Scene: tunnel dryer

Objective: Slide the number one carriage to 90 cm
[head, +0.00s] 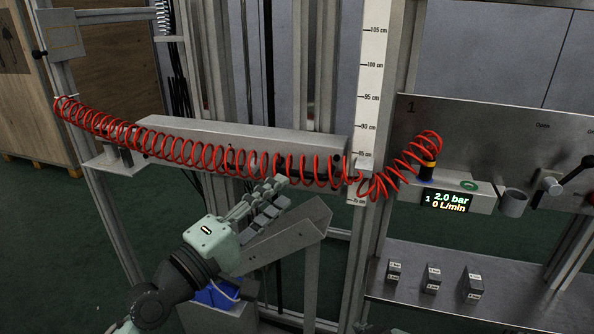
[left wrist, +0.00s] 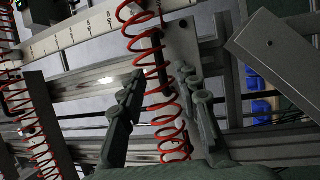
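The number one carriage (head: 245,140) is a long grey horizontal beam on upright rails. Its right end is beside a white vertical scale (head: 372,75), where a small pale block (head: 366,165) sits just below the 85 cm mark. A red coiled hose (head: 180,150) hangs across the carriage's front and hides part of it. My left gripper (head: 275,192) is at the lower front of the carriage, near its right part. In the left wrist view its fingers (left wrist: 162,85) are apart, with hose coils and a dark bar (left wrist: 155,50) showing between them. Contact cannot be told. My right gripper is not visible.
A panel marked 1 (head: 410,107), with a display (head: 447,201) reading 2.0 bar and 0 L/min, is at the right. Below it, a metal shelf (head: 510,285) holds small dark blocks. A slanted grey plate (head: 285,235) is close beside my left gripper.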

